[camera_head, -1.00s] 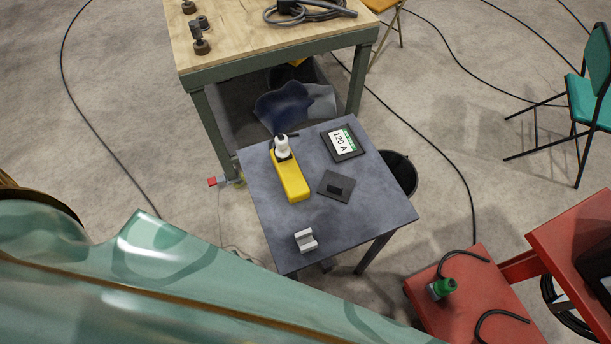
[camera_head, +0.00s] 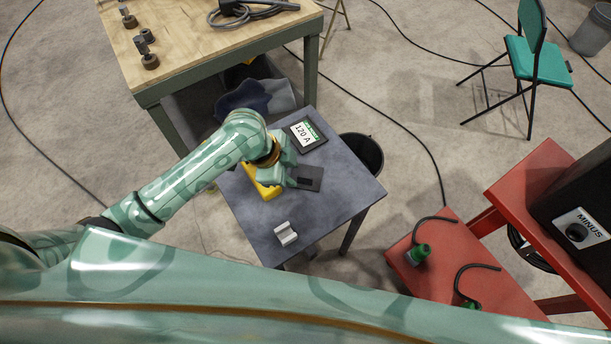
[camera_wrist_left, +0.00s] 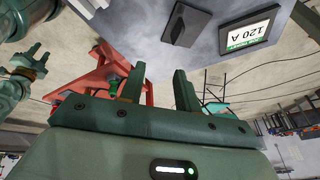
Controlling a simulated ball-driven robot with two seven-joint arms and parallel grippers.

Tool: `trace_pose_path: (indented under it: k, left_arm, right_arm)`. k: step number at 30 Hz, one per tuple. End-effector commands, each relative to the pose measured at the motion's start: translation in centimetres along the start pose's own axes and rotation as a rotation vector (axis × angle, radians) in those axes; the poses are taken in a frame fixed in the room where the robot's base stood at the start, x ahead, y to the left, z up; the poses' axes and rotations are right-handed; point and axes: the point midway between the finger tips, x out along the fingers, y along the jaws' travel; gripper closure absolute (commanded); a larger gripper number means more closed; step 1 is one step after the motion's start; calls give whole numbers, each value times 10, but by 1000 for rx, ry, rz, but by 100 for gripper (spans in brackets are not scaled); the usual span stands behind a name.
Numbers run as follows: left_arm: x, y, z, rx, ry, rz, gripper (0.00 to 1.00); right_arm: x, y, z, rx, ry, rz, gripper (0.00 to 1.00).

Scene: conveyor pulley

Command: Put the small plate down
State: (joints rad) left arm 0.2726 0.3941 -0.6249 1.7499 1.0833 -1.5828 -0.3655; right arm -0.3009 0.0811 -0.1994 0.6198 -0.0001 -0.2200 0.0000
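The small plate (camera_head: 309,172) is a dark flat square with a black knob. It lies on the grey table (camera_head: 335,197), to the right of my left gripper (camera_head: 290,172). In the left wrist view, the plate (camera_wrist_left: 163,30) lies beyond the fingers, apart from them, with its knob showing. My left gripper is low over the table. In the wrist view its two fingers (camera_wrist_left: 158,88) stand apart with nothing between them. In the head view the gripper partly covers the plate's left side.
A yellow tool (camera_head: 265,190) is mostly hidden under my left gripper. A framed "120 A" sign (camera_head: 307,134) lies behind the plate, and a light grey block (camera_head: 286,234) in front. A black bin (camera_head: 362,152) stands beyond the table's right edge. The table's right part is clear.

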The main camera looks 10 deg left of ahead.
Motion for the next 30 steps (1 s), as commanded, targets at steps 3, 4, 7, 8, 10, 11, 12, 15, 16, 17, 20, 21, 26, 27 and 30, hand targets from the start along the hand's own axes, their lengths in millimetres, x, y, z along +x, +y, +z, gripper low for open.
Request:
trace_pose_path:
  k: [3,4,7,8,10,11,12,15,16,17,20,21,26,27,30]
  left_arm:
    - [-5,-32,11,53,3,106,67]
    - [-7,-38,13,58,7,128,67]
    - [-15,-55,21,59,17,174,67]
    - [-17,-58,22,58,20,182,67]
    - [-19,-63,25,54,25,196,67]
    - [-18,-64,25,52,27,200,67]
    - [-13,-64,26,51,29,204,67]
    - [7,-59,25,50,31,207,67]
    - [14,-57,25,50,32,207,67]
    - [22,-56,25,50,32,207,67]
    - [48,-50,24,49,32,207,67]
    - [57,-48,24,49,32,207,67]
    - [82,-44,23,51,32,204,67]
    - [85,-43,23,50,31,204,67]
    - [90,-42,22,51,31,203,67]
  right_arm:
    - [0,0,0,0,1,0,64]
    - [0,0,0,0,1,0,64]
    - [0,0,-1,0,1,-1,64]
    - [0,-1,-1,0,1,-1,64]
    - [1,-1,-1,0,1,-1,64]
    - [2,-1,-1,0,1,-2,64]
    - [3,-2,0,0,1,-2,64]
    - [11,-2,1,0,-2,-3,64]
    - [14,-3,2,0,-3,-4,64]
    - [17,-3,2,0,-4,-4,64]
    - [26,-4,5,0,-8,-6,64]
    - [29,-4,6,0,-9,-6,64]
    - [37,-5,8,0,-13,-7,64]
    - [38,-5,8,0,-14,-8,64]
    - [40,-5,9,0,-15,-8,64]
